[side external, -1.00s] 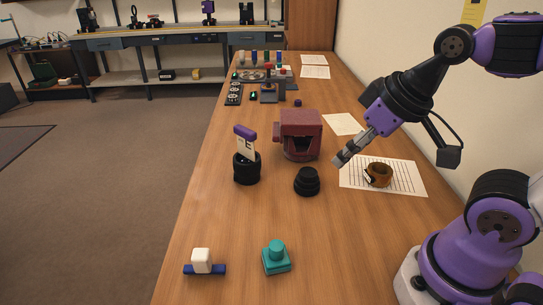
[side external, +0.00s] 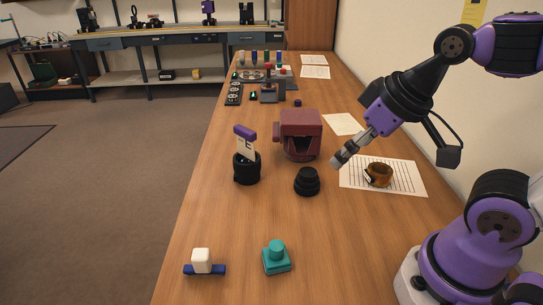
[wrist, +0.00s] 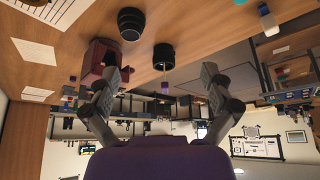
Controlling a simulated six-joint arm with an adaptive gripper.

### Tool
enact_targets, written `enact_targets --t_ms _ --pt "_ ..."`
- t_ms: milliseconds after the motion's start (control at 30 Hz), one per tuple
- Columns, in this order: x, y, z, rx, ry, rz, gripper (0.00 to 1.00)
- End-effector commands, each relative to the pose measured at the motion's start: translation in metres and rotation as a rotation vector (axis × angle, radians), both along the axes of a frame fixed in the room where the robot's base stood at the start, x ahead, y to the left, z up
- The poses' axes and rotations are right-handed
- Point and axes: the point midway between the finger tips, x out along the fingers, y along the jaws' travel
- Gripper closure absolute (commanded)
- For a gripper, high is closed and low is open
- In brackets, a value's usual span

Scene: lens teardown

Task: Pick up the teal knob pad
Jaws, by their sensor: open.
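The teal knob pad (side external: 276,259) sits on the wooden table near its front, a square base with a round knob on top. In the wrist view, a small teal piece (wrist: 240,1) shows at the top edge, mostly cut off. My gripper (side external: 340,161) is raised above the table at the right, beside the lined paper, well behind and to the right of the pad. In the wrist view my gripper (wrist: 162,88) has its two fingers spread wide with nothing between them.
A white block on a blue base (side external: 203,262) stands left of the pad. Behind are a black lens part (side external: 307,182), a black cylinder with a card (side external: 247,170), a maroon box (side external: 299,133) and a brown ring (side external: 378,175). The table (side external: 330,250) right of the pad is clear.

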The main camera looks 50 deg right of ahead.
Motion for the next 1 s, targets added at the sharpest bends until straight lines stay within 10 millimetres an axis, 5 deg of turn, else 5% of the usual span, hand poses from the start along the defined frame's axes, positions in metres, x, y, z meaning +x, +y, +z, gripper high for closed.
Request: enact_targets --t_ms 167,267,700,833,1000 --pt "0.004 0.007 -0.002 -0.068 0.028 0.156 0.06" --pt "0.010 0.020 -0.006 -0.186 0.073 0.445 0.06" --pt "0.028 0.107 -0.048 -0.743 0.186 2.209 0.06" --pt "0.027 0.122 -0.057 -0.807 0.176 2.503 0.06" --pt "0.027 0.127 -0.070 -0.828 0.172 2.638 0.06"
